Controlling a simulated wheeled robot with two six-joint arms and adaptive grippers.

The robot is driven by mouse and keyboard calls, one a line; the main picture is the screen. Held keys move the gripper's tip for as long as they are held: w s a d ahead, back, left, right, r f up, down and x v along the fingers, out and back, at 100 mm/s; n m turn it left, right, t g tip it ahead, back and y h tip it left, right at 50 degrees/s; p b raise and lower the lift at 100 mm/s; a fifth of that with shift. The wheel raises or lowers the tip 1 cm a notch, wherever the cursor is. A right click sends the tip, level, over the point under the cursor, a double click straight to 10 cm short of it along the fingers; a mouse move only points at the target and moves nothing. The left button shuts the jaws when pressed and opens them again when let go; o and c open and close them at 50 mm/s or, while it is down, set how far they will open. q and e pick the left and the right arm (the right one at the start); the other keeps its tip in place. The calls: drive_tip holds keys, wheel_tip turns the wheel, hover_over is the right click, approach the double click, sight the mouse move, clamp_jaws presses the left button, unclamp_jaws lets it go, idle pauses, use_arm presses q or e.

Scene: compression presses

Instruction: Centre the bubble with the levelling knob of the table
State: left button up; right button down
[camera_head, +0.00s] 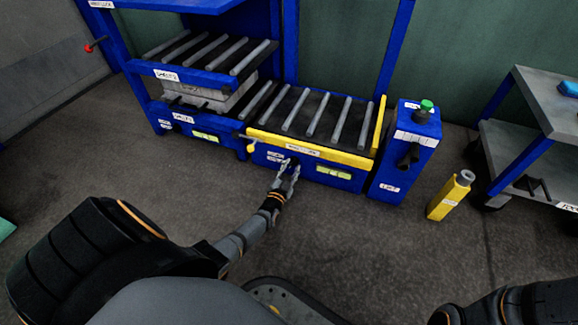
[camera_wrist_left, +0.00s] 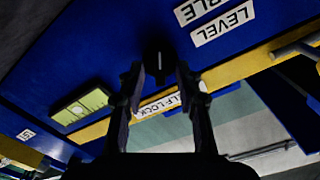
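The blue table with yellow rail (camera_head: 310,148) carries rollers and stands centre in the head view. A dark knob (camera_wrist_left: 158,62) sits on its blue front panel, near a LEVEL label (camera_wrist_left: 222,24). A yellow-green level window (camera_wrist_left: 82,106) is on the same panel; it also shows in the head view (camera_head: 333,172). The bubble is too small to make out. My left gripper (camera_head: 289,168) is at the panel, its fingers spread on either side of the knob; the left wrist view shows them too (camera_wrist_left: 159,82). My right gripper is out of view; only part of that arm shows.
A second roller unit (camera_head: 212,78) adjoins on the left, with another green window below. A blue control box (camera_head: 408,150) with a green button stands right of the table. A yellow post (camera_head: 450,195) and a grey cart (camera_head: 530,150) are farther right. Floor in front is clear.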

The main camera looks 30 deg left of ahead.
use_arm(q)
drive_tip(key=v, duration=1.1)
drive_tip(key=shift+s, duration=0.4)
drive_tip(key=shift+f, duration=0.1)
